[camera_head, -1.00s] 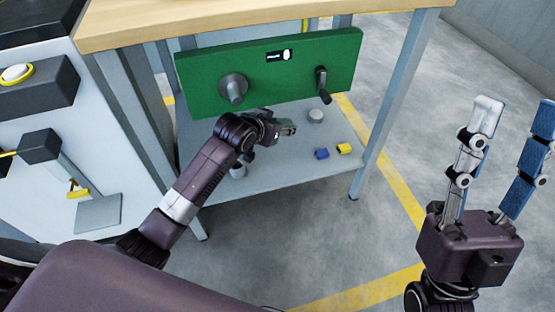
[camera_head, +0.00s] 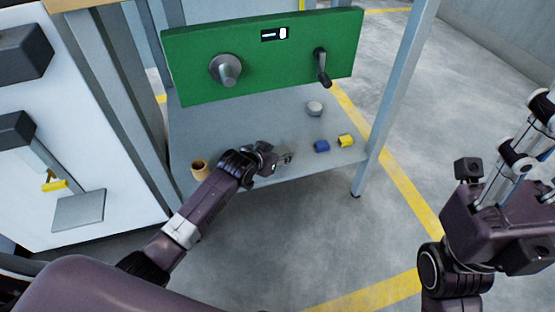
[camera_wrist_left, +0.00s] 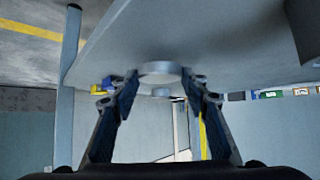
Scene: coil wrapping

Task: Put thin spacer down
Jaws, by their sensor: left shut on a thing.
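My left gripper (camera_head: 284,160) is low at the front edge of the grey shelf (camera_head: 235,128), to the left of the small blocks. In the left wrist view, my left gripper (camera_wrist_left: 168,88) has a pale round disc (camera_wrist_left: 160,69) between its fingertips, apparently the thin spacer. The gripper is shut on it. It is close to the shelf surface; I cannot tell whether it touches. In the head view the spacer is too small to make out. My right gripper (camera_head: 515,155) is at the right edge, away from the shelf, with its fingertips partly cut off.
A grey round piece (camera_head: 314,108), a blue block (camera_head: 321,146) and a yellow block (camera_head: 346,141) are on the shelf. A tan hollow cylinder (camera_head: 199,170) stands at its left front. A green panel (camera_head: 270,68) with a spindle and crank is above. A table leg (camera_head: 398,95) stands at right.

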